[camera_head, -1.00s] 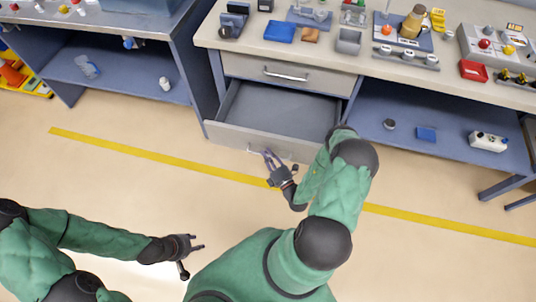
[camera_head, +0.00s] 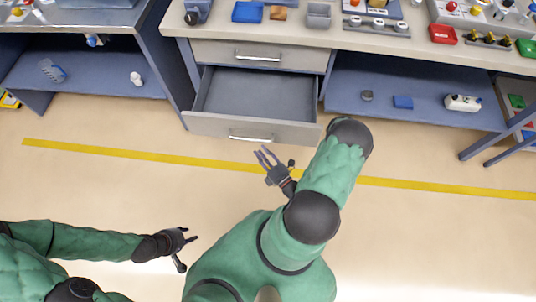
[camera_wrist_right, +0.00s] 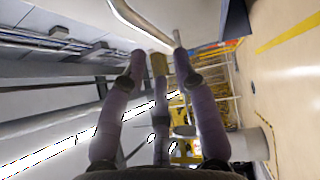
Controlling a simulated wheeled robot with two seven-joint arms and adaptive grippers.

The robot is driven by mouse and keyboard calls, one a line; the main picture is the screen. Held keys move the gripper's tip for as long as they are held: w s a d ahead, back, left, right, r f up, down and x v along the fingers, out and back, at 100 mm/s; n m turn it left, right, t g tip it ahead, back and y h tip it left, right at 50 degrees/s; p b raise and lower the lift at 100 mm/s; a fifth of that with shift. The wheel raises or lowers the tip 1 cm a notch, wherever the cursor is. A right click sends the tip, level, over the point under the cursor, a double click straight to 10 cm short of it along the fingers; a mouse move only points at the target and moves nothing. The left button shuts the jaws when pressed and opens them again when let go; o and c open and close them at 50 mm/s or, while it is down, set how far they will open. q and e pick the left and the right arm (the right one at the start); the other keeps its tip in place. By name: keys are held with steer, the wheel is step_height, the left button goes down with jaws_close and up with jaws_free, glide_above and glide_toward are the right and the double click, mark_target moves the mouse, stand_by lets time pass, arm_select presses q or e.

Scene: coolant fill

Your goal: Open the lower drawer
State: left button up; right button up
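The lower drawer (camera_head: 215,125) is pulled out of the workbench and its empty grey inside shows. Its silver handle (camera_head: 250,138) is on the front face, and a curved handle bar (camera_wrist_right: 143,22) crosses the top of the right wrist view. My right gripper (camera_head: 265,156) is just in front of the drawer front, apart from the handle. Its fingers are spread and hold nothing, as the right wrist view (camera_wrist_right: 158,70) also shows. My left gripper (camera_head: 190,248) is at the lower left over the floor, fingers apart and empty, far from the drawer.
The upper drawer (camera_head: 225,52) is shut above the open one. The benchtop (camera_head: 340,38) carries trays and parts. A blue lower shelf (camera_head: 430,85) is to the right, and another blue shelf (camera_head: 100,82) is to the left. The floor before the drawer is clear, with a yellow line (camera_head: 130,152).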

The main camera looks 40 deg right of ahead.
steer(key=shift+s+a+f, duration=0.1)
steer(key=shift+s+f, duration=0.05)
steer(key=shift+s, duration=0.85)
steer(key=shift+s+a+f, duration=0.1)
steer(key=shift+s, duration=0.85)
